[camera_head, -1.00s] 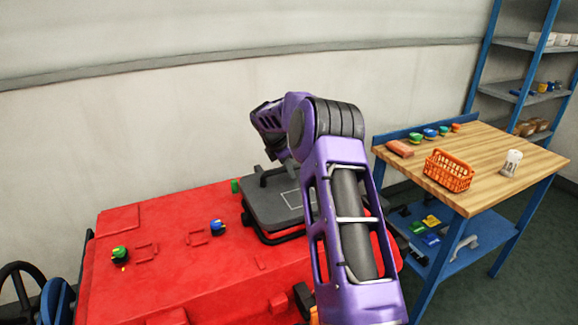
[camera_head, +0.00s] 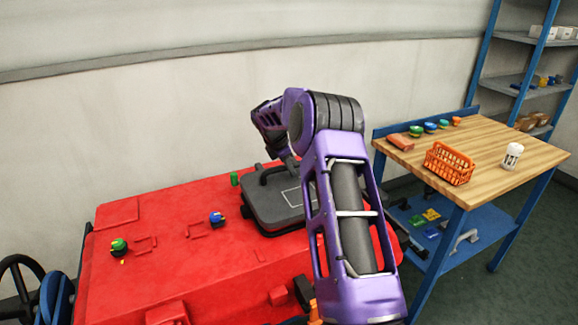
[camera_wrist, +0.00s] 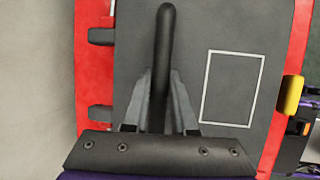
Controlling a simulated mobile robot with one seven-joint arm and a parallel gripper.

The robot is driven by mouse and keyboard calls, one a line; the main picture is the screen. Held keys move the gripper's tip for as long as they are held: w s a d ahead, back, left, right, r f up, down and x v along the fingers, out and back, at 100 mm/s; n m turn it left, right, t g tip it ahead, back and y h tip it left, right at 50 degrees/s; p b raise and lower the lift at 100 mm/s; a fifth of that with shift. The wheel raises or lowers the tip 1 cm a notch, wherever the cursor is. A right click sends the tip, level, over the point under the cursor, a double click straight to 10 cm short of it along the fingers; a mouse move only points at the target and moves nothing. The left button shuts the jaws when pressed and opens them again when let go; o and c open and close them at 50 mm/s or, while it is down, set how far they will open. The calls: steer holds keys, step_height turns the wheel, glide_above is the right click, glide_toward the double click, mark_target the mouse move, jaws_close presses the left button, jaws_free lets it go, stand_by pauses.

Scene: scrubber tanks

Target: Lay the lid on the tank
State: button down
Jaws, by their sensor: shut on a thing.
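The dark grey lid (camera_head: 262,205) lies over the opening on top of the red tank (camera_head: 170,270). It looks flat and low on the tank, but I cannot tell whether it touches all around. In the wrist view the lid (camera_wrist: 195,45) fills the middle, with a white rectangle outline on it and two dark hinge-like tabs at its left edge. My gripper (camera_wrist: 162,105) is shut on the lid's black bar handle (camera_wrist: 165,40). In the head view my purple arm hides the lid's right part and most of the gripper.
A green cap (camera_head: 119,246), a blue cap (camera_head: 217,219) and a green post (camera_head: 234,179) stand on the tank. A wooden-topped bench (camera_head: 485,150) with an orange basket (camera_head: 449,164) and a white canister (camera_head: 512,156) is at the right. A wall rises behind.

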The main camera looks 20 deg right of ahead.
stand_by(0.4)
steer(key=shift+f, duration=0.65)
steer(key=shift+f, duration=0.2)
steer(key=shift+f, duration=0.3)
steer(key=shift+f, duration=0.25)
stand_by(0.4)
steer(key=shift+r, duration=0.2)
stand_by(0.5)
steer(key=c, duration=0.6)
jaws_free()
steer(key=shift+c, duration=0.2)
steer(key=shift+o, duration=0.2)
steer(key=shift+f, duration=0.15)
